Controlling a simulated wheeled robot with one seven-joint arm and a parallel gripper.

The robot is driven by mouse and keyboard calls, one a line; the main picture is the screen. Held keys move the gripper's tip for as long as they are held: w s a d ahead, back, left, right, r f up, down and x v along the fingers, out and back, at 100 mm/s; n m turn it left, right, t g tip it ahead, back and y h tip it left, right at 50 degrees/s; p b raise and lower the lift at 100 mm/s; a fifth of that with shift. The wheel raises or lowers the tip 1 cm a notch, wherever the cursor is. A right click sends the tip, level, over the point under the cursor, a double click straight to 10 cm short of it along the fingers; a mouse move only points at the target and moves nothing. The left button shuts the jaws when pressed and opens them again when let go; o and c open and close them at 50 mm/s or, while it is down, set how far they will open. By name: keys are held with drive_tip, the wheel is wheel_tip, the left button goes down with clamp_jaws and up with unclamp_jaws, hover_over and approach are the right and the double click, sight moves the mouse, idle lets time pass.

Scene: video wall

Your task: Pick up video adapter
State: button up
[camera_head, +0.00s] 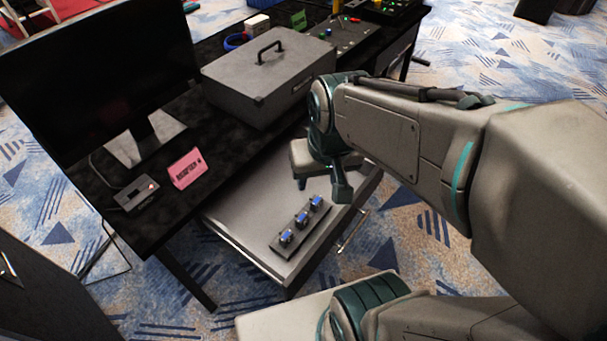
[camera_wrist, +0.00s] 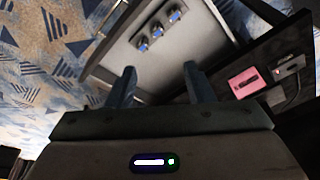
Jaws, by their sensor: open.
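Three small blue-and-dark pieces stand in a row on a dark strip (camera_head: 302,226) in the open grey drawer (camera_head: 240,213). They also show at the top of the wrist view (camera_wrist: 158,32). A small dark grey box (camera_head: 137,193) with a red light lies on the black desk. It shows at the right of the wrist view (camera_wrist: 290,64). I cannot tell for sure which is the video adapter. My gripper (camera_head: 322,190) is open and empty, above the drawer's far right part; its fingers also show in the wrist view (camera_wrist: 160,74).
A pink card (camera_head: 187,168) stands on the desk beside the grey box, its lettering hard to read. A monitor (camera_head: 105,80) stands at the left, and a grey case (camera_head: 265,85) with a handle sits behind the drawer. Carpeted floor is open at the right.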

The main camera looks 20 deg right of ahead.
drive_tip(key=w+a+f+m+g+y+b, duration=0.1)
drive_tip(key=w+f+m+g, duration=0.1)
drive_tip(key=w+f+m, duration=0.5)
drive_tip(key=m+h, duration=0.1)
drive_tip(key=m, duration=0.2)
hover_over(302, 217)
wheel_tip(302, 217, down, 14)
drive_tip(key=shift+g, duration=0.3)
drive_tip(key=f+b, duration=0.1)
drive_tip(key=f, duration=0.1)
drive_tip(key=f+b, duration=0.1)
drive_tip(key=f, duration=0.2)
drive_tip(key=f+b, duration=0.1)
drive_tip(key=f, duration=0.2)
drive_tip(key=shift+s+d+f, duration=0.2)
drive_tip(key=shift+d+f, duration=0.05)
drive_tip(key=shift+d, duration=0.15)
drive_tip(key=shift+w+a+f+b, duration=0.1)
drive_tip(key=shift+a+f+b, duration=0.1)
drive_tip(key=shift+f, duration=1.15)
drive_tip(key=shift+w+a+f+b, duration=0.1)
drive_tip(key=shift+a+f+b, duration=0.1)
drive_tip(key=shift+f, duration=1.1)
drive_tip(key=shift+c, duration=0.4)
clamp_jaws()
